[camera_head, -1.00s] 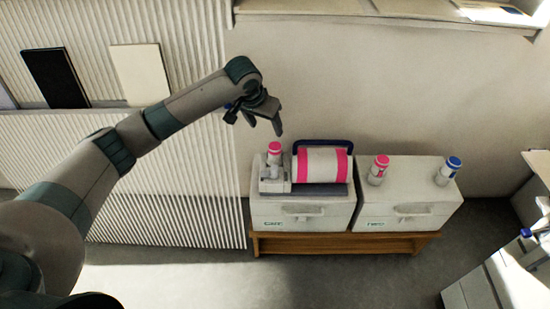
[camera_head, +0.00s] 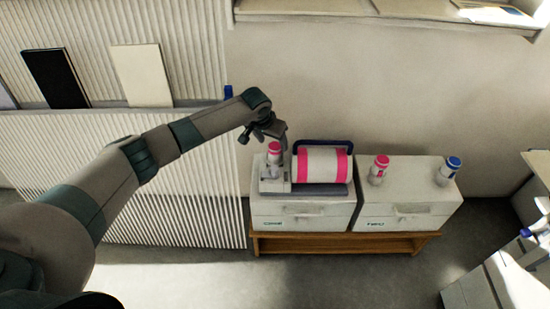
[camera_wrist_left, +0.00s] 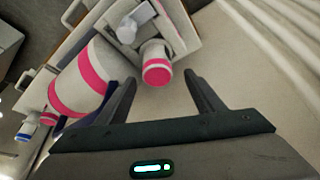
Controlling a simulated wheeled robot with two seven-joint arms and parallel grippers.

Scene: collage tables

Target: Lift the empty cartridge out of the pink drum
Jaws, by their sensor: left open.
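The pink drum (camera_head: 322,167) is a white roller with pink bands, lying on the left cabinet; it also shows in the left wrist view (camera_wrist_left: 82,77). A white cartridge with a pink cap (camera_head: 274,155) stands upright in the holder at the drum's left end. In the left wrist view the cartridge (camera_wrist_left: 156,68) is just beyond the fingertips, toward the space between them. My left gripper (camera_head: 262,136) is open and empty, just above and behind the cartridge, apart from it.
On the right cabinet (camera_head: 408,202) stand another pink-capped cartridge (camera_head: 379,170) and a blue-capped one (camera_head: 448,171). A dark blue handle (camera_head: 322,143) arches behind the drum. A corrugated panel (camera_head: 160,180) stands at the left, with a wall behind the cabinets.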

